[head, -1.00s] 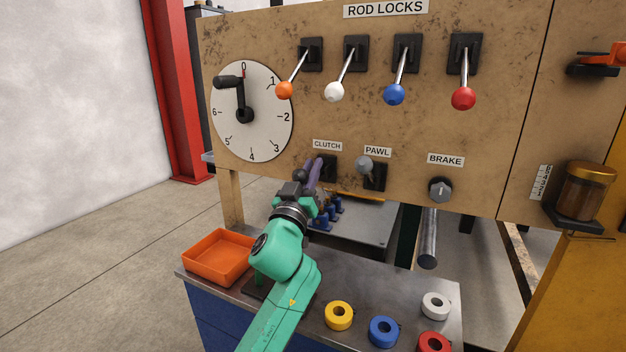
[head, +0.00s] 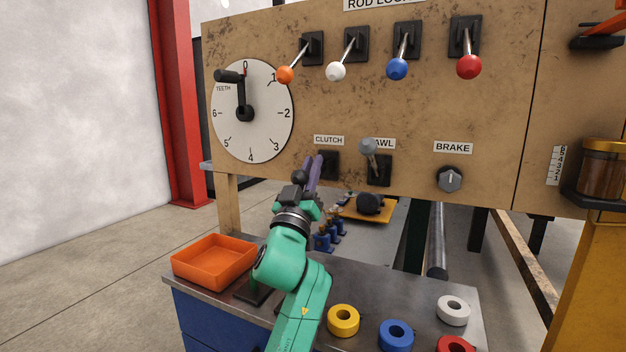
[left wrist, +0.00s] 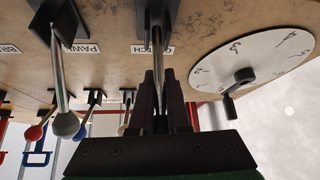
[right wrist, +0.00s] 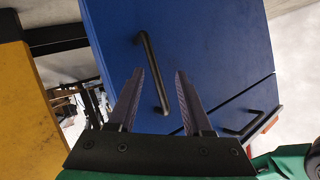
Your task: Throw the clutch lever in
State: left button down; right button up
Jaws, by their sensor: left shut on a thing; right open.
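The clutch lever's black base plate (head: 330,165) is on the tan panel under the CLUTCH label (head: 328,140). My left gripper (head: 314,171) is in front of it, its purple fingers shut on the lever. In the left wrist view the lever's metal rod (left wrist: 160,66) runs from its base (left wrist: 157,14) down between the fingers (left wrist: 160,90). The lever's end is hidden by the gripper. My right gripper (right wrist: 151,95) is open and empty, seen only in the right wrist view, in front of a blue cabinet.
The pawl lever (head: 369,147) stands close right of the clutch, then the brake knob (head: 450,179). The dial (head: 270,125) is to the left and rod-lock levers are above. An orange tray (head: 214,262) and colored rings lie on the bench. Cabinet handles (right wrist: 152,75) face my right gripper.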

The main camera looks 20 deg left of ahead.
jog(key=shift+f+b, duration=0.3)
jog(key=shift+f, duration=0.3)
